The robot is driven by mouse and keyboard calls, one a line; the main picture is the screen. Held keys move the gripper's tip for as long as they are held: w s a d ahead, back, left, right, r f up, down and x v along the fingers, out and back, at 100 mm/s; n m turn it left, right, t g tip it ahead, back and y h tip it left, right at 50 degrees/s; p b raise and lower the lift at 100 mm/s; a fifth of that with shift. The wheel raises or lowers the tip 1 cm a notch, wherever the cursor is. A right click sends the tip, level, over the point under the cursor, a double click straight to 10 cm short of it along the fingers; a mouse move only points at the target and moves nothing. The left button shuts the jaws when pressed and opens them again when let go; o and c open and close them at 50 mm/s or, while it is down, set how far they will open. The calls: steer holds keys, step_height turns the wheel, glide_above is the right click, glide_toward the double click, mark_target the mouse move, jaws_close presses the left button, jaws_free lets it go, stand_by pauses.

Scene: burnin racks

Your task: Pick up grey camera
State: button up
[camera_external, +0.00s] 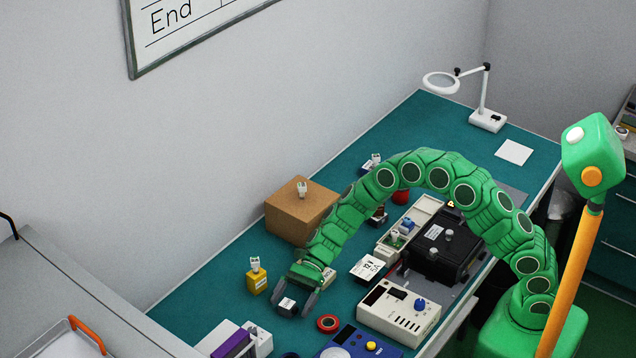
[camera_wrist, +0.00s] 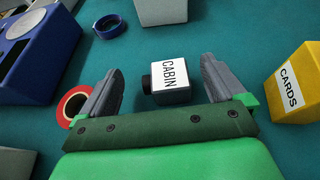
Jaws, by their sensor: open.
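The grey camera (camera_wrist: 180,92) is a small light grey box with a white label reading "CABIN" and a dark lens on its left side in the wrist view. It stands on the teal bench. My gripper (camera_wrist: 162,66) is open, with one dark finger on each side of the camera and visible gaps to both. In the external view the camera (camera_external: 288,304) shows as a small dark and white box between the fingers of my gripper (camera_external: 296,308), low at the bench. Whether the fingertips touch the bench cannot be told.
A yellow box labelled "CARDS" (camera_wrist: 296,88) stands close on the right in the wrist view. A red tape roll (camera_wrist: 72,106) lies just left of the left finger. A blue device (camera_wrist: 36,50) and a blue ring (camera_wrist: 109,26) are farther left. A cardboard box (camera_external: 300,212) stands behind.

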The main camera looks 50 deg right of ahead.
mark_target(290, 305)
steer(key=x, duration=0.3)
steer(key=shift+s+f, duration=0.1)
steer(key=shift+c, duration=0.3)
steer(key=c, duration=1)
